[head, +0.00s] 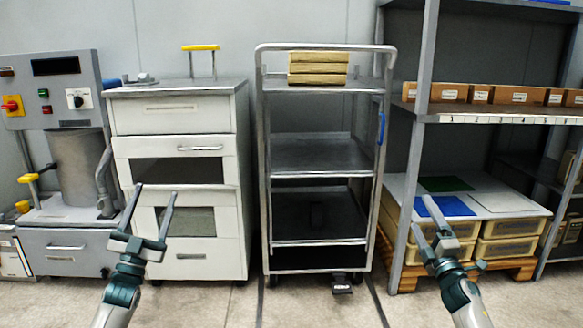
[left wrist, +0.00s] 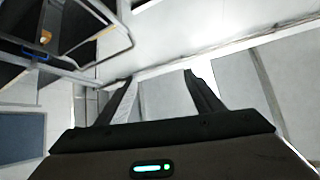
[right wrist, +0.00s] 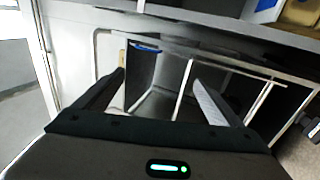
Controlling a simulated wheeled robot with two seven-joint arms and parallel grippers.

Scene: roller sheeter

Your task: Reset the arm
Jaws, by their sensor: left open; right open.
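My left gripper (head: 153,218) is open and empty. In the head view it is raised in front of the white drawer cabinet (head: 180,115). Its two spread fingers also show in the left wrist view (left wrist: 163,92), with nothing between them. My right gripper (head: 432,218) is open and empty in front of the lower part of the shelf rack at the right. Its spread fingers also show in the right wrist view (right wrist: 160,92), with nothing held. Both arms come up from the bottom edge of the head view, apart from each other.
A metal trolley (head: 320,152) stands in the middle, with stacked yellowish boxes (head: 318,68) on top. The shelf rack (head: 428,60) at the right holds cartons and lidded bins (head: 505,227). A machine with a control panel (head: 55,85) stands at far left.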

